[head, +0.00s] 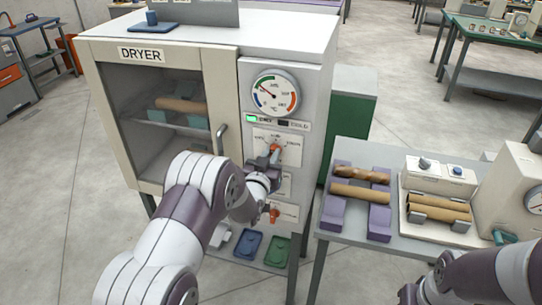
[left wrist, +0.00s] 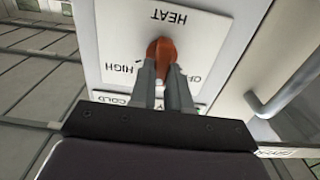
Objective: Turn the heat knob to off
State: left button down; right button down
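The dryer (head: 230,60) has an orange heat knob (head: 275,149) on its right-hand panel, below the round gauge. In the left wrist view the heat knob (left wrist: 161,48) is on a white plate (left wrist: 195,35) with an upside-down HEAT label, HIGH to the left and a partly hidden OFF to the right. My left gripper (head: 270,160) is at the knob. Its two fingers (left wrist: 162,72) are closed around the knob, one on each side. The exact knob setting is hard to read. My right gripper (head: 409,293) is low at the right, apart from the dryer.
Another orange knob (head: 273,215) is lower on the panel. The dryer door (head: 222,110) is shut, with its handle (head: 221,139) left of my gripper. A table (head: 350,147) at the right holds purple cradles (head: 332,214) with wooden rolls. Blue (head: 247,245) and green (head: 276,251) trays lie below the dryer.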

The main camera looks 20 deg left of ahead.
pick_arm(q)
jog(key=shift+a+f+n+b, duration=0.1)
jog(key=shift+a+n+b, duration=0.05)
jog(key=shift+n+b, duration=1.7)
jog(key=shift+a+f+n+b, duration=0.15)
jog(key=shift+n+b, duration=1.4)
jog(key=shift+n, duration=0.55)
jog(key=shift+a+f+n+b, duration=0.1)
jog(key=shift+a+n+b, duration=0.05)
jog(key=shift+n+b, duration=1.7)
jog(key=shift+n, duration=0.3)
jog(key=c, duration=1.1)
grip_release()
jog(key=shift+r, duration=0.1)
